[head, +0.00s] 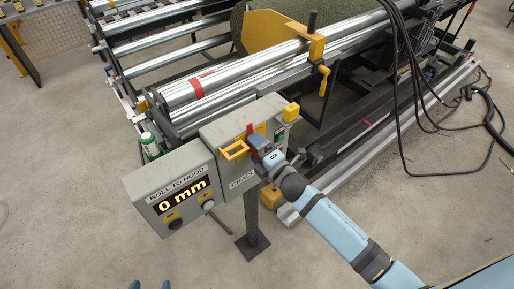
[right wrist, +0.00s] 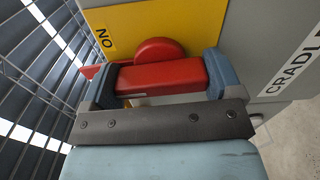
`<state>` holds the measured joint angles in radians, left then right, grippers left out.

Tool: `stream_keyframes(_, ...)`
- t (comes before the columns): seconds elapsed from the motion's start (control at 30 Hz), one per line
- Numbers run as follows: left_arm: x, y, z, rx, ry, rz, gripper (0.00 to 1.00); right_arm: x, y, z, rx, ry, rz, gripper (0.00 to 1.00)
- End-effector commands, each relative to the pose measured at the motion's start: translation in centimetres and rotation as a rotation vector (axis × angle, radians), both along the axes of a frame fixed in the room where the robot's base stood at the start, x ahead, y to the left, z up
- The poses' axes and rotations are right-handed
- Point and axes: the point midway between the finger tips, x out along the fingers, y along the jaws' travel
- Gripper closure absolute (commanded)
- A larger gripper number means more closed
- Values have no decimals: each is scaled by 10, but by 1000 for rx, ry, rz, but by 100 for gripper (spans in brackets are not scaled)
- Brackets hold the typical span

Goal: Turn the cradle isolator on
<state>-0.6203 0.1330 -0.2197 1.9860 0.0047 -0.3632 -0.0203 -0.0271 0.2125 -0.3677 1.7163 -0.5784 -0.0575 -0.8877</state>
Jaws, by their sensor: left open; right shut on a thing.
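The cradle isolator is a red handle with a round hub on a yellow plate (right wrist: 190,22), on the grey box labelled CRADLE (head: 228,130). In the right wrist view the red handle (right wrist: 160,76) lies crosswise between the fingers of my right gripper (right wrist: 158,82), which is shut on it. The word ON shows on the plate to the upper left of the hub. In the head view my right gripper (head: 258,143) hides most of the handle; a red bit shows above it. At the bottom edge, the two blue fingertips of my left gripper (head: 150,285) stand apart, empty.
A grey display box (head: 171,190) reading ROLL TO HOOD 0 mm sits left of the isolator box, on a dark post (head: 252,215). Behind are steel rollers (head: 240,75) and a yellow bracket (head: 316,45). Black cables (head: 398,90) hang at the right. Floor is clear in front.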

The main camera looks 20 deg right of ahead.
Motion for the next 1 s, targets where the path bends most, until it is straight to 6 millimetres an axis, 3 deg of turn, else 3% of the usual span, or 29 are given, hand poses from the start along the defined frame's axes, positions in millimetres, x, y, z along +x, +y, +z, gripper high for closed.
stream_keyframes(0.77,-1,0,1,-1,2,2,26,0,0,-1,95,35,0,39)
stream_keyframes(0.8,-1,0,1,-1,2,2,26,0,0,-1,95,35,0,8)
stream_keyframes(0.83,-1,0,1,-1,2,2,26,0,0,-1,95,35,0,1)
stream_keyframes(1.0,-1,0,1,0,3,2,26,0,0,0,93,34,0,0)
